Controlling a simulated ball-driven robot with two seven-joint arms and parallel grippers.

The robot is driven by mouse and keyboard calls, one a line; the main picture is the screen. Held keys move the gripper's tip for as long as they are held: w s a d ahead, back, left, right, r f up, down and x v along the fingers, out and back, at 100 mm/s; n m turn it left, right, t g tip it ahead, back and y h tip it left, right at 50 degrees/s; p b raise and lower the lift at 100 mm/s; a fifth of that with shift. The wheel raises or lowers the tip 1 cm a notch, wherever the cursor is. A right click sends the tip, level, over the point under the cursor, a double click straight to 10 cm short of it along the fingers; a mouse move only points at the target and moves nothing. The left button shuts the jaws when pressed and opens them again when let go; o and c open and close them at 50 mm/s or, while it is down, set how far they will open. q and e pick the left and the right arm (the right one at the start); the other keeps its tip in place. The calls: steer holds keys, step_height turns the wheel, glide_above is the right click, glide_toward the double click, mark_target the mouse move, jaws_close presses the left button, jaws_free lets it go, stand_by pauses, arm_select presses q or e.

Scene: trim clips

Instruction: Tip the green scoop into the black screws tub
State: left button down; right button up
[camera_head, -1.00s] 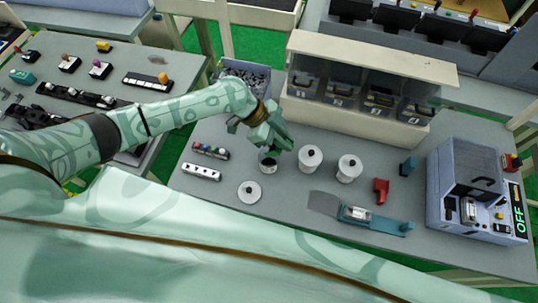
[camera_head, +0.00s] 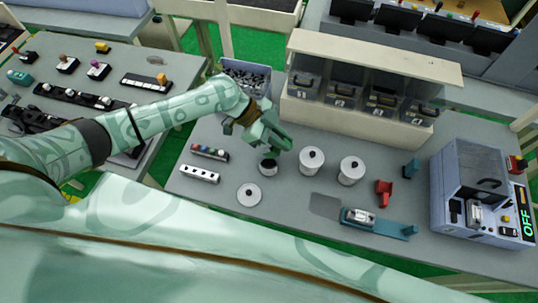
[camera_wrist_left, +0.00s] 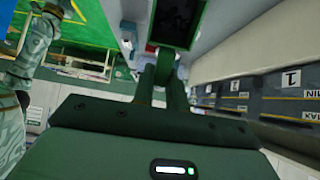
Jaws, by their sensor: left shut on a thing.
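My left gripper (camera_head: 266,128) is shut on the green scoop. In the left wrist view the scoop (camera_wrist_left: 200,28) shows as a green frame with a dark inside, beyond the fingers (camera_wrist_left: 161,80). In the head view gripper and scoop are hard to tell apart. A small open tub with a black top or contents (camera_head: 268,168) stands on the table just below the gripper. It looks like the black screws tub; a gap shows between it and the gripper, but height is hard to judge. My right gripper is not in view.
A round white lid (camera_head: 249,195) lies in front of the tub. Two lidded white tubs (camera_head: 311,162) stand to its right. A drawer cabinet (camera_head: 365,75) and a crate of dark parts (camera_head: 246,77) are behind. A grey machine (camera_head: 480,195) stands at the right.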

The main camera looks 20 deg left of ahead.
arm_select(q)
steer(key=shift+a+f+h+b, duration=0.15)
steer(key=shift+a+h+b, duration=0.15)
steer(key=shift+b, duration=0.6)
steer(key=shift+a+h+b, duration=0.3)
steer(key=shift+h+b, duration=0.1)
steer(key=shift+b, duration=0.5)
steer(key=shift+a+r+b, duration=0.1)
steer(key=shift+r+b, duration=0.25)
steer(key=shift+r+p, duration=0.1)
steer(key=shift+p, duration=0.45)
steer(key=shift+d+y+p, duration=0.4)
steer(key=shift+p, duration=0.2)
steer(key=d+f+y+p, duration=0.1)
steer(key=y+p, duration=0.1)
steer(key=p, duration=0.1)
steer(key=d+f+y+p, duration=0.1)
steer(key=y+p, duration=0.1)
steer(key=p, duration=0.1)
steer(key=shift+w+d+p, duration=0.1)
steer(key=shift+d+p, duration=0.2)
steer(key=shift+d, duration=0.1)
steer(key=shift+d+f+y+p, duration=0.8)
steer(key=shift+y+p, duration=0.3)
steer(key=shift+y, duration=0.2)
